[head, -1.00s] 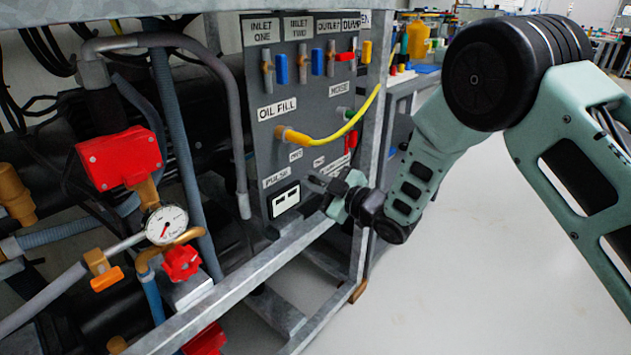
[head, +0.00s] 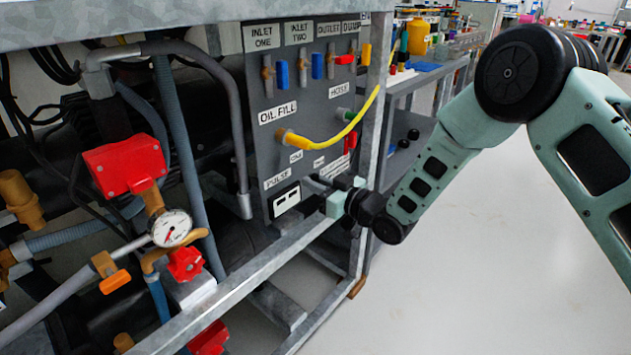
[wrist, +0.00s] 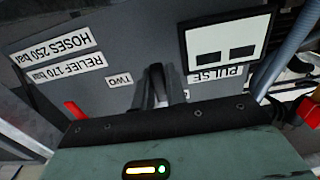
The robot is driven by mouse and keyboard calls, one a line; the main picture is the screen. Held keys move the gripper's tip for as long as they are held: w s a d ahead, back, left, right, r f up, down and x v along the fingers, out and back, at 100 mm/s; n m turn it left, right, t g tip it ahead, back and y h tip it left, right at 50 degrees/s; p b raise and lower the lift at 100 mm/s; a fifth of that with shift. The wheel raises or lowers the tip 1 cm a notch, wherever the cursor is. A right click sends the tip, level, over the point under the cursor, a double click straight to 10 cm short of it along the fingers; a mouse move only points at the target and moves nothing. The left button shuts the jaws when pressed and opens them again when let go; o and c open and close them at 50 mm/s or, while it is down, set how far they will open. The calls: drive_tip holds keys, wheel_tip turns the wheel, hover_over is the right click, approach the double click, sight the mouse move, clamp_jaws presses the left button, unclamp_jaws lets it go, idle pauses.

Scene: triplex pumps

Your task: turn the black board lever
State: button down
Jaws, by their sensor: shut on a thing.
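The grey board (head: 262,150) stands upright in the metal frame, with labels, small coloured valves and a yellow hose. My gripper (head: 318,184) is at the board's lower right part, right of the white PULSE panel (head: 286,201). In the wrist view its dark fingers (wrist: 158,86) reach to the board between the TWO label (wrist: 119,81) and the PULSE label (wrist: 215,76). They are shut on a dark thing there, which fits the black board lever. The lever is mostly hidden by the fingers, so its angle cannot be told.
A red handle (wrist: 75,110) is beside my gripper in the wrist view. The frame's metal rail (head: 255,265) runs below the board, and its upright post (head: 372,130) stands close to my wrist. A pressure gauge (head: 171,228) is at left. The floor at right is clear.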

idle(0.4)
drive_tip(key=c, duration=1.7)
unclamp_jaws()
drive_tip(key=p+v, duration=0.2)
drive_tip(key=v, duration=1.5)
drive_tip(key=shift+s+d, duration=0.2)
drive_tip(key=shift+a, duration=0.1)
